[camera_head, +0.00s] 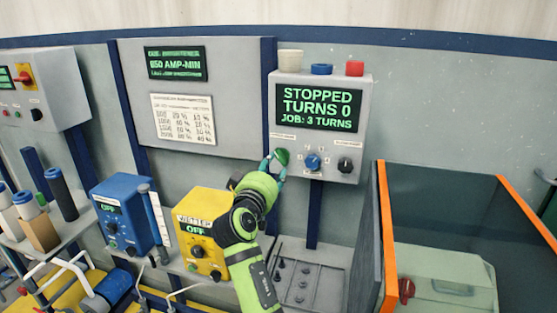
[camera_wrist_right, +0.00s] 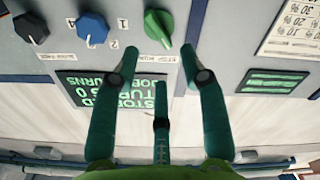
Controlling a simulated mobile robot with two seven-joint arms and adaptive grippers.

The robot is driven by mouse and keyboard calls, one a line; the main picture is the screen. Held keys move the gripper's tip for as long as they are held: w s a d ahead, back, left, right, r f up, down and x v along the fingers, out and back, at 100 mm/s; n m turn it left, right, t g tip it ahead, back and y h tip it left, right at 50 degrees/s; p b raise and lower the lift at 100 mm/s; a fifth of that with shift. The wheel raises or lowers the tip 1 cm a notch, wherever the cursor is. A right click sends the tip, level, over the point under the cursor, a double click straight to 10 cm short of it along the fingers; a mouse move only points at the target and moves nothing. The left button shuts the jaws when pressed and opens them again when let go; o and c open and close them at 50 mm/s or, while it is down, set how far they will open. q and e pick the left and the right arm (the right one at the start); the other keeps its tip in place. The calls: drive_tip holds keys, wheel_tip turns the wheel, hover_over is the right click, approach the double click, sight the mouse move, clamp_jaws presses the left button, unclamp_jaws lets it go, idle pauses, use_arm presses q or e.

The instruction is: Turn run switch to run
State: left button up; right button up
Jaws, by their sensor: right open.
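The grey control box (camera_head: 330,86) on the wall has a display (camera_head: 318,106) reading "STOPPED, TURNS 0, JOB: 3 TURNS". Under it are a green knob (camera_head: 282,157), a blue knob (camera_head: 313,161) and a black knob (camera_head: 345,165). The green knob also shows in the wrist view (camera_wrist_right: 158,24), its pointer end toward my fingers; its small label is too blurred to read surely. My right gripper (camera_head: 273,167) is open in front of the green knob. In the wrist view its spread fingers (camera_wrist_right: 146,56) stand around and short of the knob, holding nothing. My left gripper is out of view.
White, blue and red caps (camera_head: 354,69) stand on the box top. A blue unit (camera_head: 123,212) and a yellow unit (camera_head: 199,215), reading OFF, stand below left. An orange-edged tank (camera_head: 382,235) stands at the right. In the wrist view the blue knob (camera_wrist_right: 92,27) is close beside one fingertip.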

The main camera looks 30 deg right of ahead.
sight(280, 157)
drive_tip(key=p+x, duration=0.3)
drive_tip(key=x, duration=0.3)
drive_tip(key=shift+w+d, duration=0.2)
drive_tip(key=shift+d, duration=0.2)
clamp_jaws()
